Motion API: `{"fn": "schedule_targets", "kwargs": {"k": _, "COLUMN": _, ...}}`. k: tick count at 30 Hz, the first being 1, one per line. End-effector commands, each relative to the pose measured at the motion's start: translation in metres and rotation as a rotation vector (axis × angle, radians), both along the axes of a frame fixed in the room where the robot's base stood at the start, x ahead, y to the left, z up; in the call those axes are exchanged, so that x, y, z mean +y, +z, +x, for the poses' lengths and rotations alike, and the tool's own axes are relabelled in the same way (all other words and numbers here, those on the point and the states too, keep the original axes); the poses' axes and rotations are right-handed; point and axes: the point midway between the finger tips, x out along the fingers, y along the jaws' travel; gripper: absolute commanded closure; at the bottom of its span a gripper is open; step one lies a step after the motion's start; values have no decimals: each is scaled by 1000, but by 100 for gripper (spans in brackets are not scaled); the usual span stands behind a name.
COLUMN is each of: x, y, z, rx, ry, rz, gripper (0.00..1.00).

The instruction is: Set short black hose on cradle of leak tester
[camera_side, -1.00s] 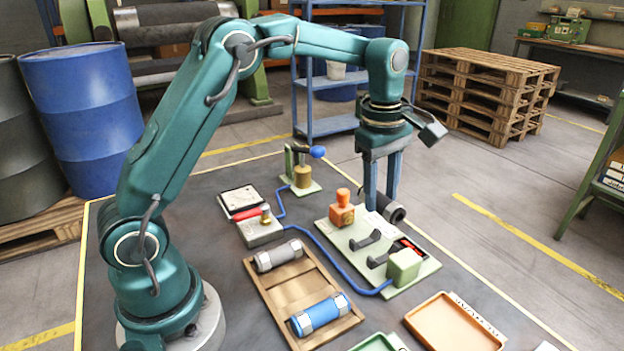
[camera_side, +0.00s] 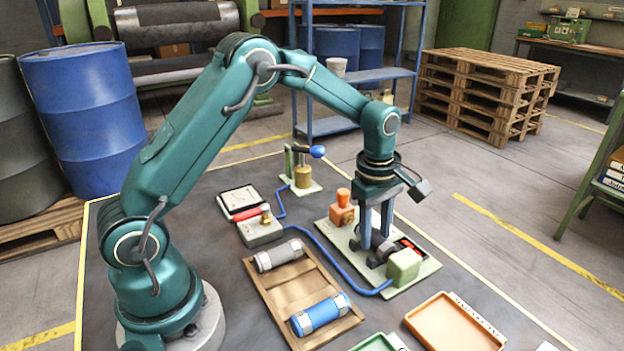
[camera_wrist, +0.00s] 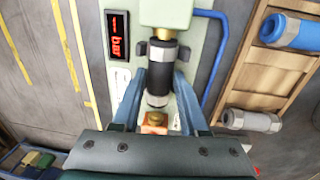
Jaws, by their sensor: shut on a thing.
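My gripper (camera_side: 374,241) is shut on the short black hose, a dark tube with grey metal ends. The hose (camera_wrist: 161,76) shows clearly between the fingers in the wrist view; in the side view the fingers partly hide it. It is low over the cradle of the leak tester (camera_side: 415,277), lined up between the light green block (camera_side: 403,267) with its brass fitting (camera_wrist: 162,34) and the orange clamp (camera_side: 342,208). Dark cradle parts show beside the hose in the wrist view. I cannot tell whether the hose touches the cradle.
A wooden tray (camera_side: 268,290) left of the tester holds a grey hose (camera_side: 279,256) and a blue hose (camera_side: 320,315). A blue tube (camera_side: 340,271) runs to the green block. An orange tray (camera_side: 455,325) lies at front right. A red-lit display (camera_wrist: 118,35) is beside the block.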

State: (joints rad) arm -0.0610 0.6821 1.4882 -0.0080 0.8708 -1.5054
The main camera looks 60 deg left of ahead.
Motion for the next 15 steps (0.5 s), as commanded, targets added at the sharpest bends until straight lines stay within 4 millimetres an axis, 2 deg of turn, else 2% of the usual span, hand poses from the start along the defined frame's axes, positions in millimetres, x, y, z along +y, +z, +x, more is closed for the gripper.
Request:
{"fn": "schedule_targets", "kwargs": {"k": 14, "x": 0, "y": -1, "z": 0, "rx": 0, "ry": 0, "rz": 0, "gripper": 97}}
{"fn": "schedule_targets", "kwargs": {"k": 15, "x": 0, "y": -1, "z": 0, "rx": 0, "ry": 0, "rz": 0, "gripper": 49}}
